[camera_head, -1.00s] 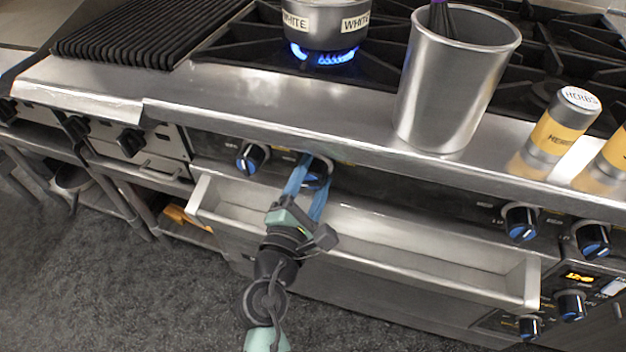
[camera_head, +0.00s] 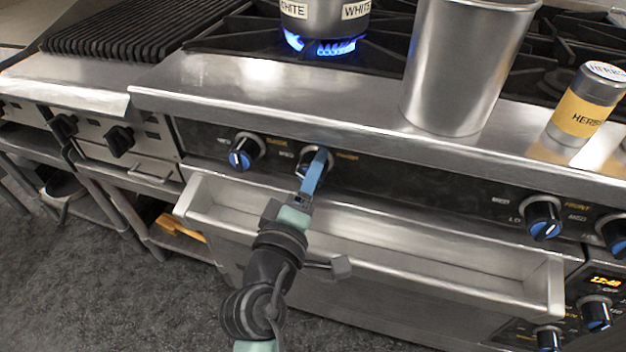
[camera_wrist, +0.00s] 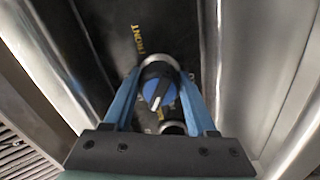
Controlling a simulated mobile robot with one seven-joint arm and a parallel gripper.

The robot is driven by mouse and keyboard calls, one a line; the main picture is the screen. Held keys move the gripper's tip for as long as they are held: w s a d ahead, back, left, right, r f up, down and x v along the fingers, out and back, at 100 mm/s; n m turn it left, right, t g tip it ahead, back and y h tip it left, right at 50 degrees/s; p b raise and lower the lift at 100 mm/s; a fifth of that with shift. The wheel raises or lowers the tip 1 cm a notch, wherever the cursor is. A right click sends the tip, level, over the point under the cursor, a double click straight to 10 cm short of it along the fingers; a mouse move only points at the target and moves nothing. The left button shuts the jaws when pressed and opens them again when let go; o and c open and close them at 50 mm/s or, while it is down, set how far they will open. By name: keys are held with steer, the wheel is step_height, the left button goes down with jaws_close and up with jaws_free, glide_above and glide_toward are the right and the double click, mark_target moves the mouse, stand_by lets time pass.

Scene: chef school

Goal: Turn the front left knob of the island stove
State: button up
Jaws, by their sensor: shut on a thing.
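The front left knob (camera_wrist: 158,88) is black and blue with a light pointer line, below a yellow "FRONT" label. It sits between the blue fingers of my gripper (camera_wrist: 161,100) in the wrist view. In the head view my gripper (camera_head: 316,170) reaches the second knob from the left (camera_head: 306,163) on the island stove (camera_head: 400,180), and one finger mostly hides the other. The gripper is shut on this knob. Another knob (camera_head: 244,152) is just to its left; part of a knob (camera_wrist: 172,128) also shows in the wrist view.
A pulled-out tray (camera_head: 400,245) lies below the panel. A metal container (camera_head: 455,80) and a herbs shaker (camera_head: 588,105) stand on the front ledge. A pot (camera_head: 325,15) sits over a lit blue flame. More knobs (camera_head: 542,217) are at the right.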

steer(key=m+b, duration=0.1)
steer(key=m, duration=0.1)
steer(key=m+b, duration=0.3)
steer(key=m, duration=0.1)
steer(key=shift+f+m, duration=0.3)
steer(key=shift+f, duration=0.05)
steer(key=m+b, duration=0.3)
steer(key=m, duration=0.1)
steer(key=shift+a+r+m, duration=0.1)
steer(key=shift+a+m, duration=0.05)
steer(key=shift+m, duration=0.25)
steer(key=o, duration=1.4)
steer(key=shift+c, duration=0.2)
steer(key=shift+r, duration=0.1)
steer(key=p+v, duration=0.1)
steer(key=v, duration=1.2)
steer(key=shift+w, duration=0.1)
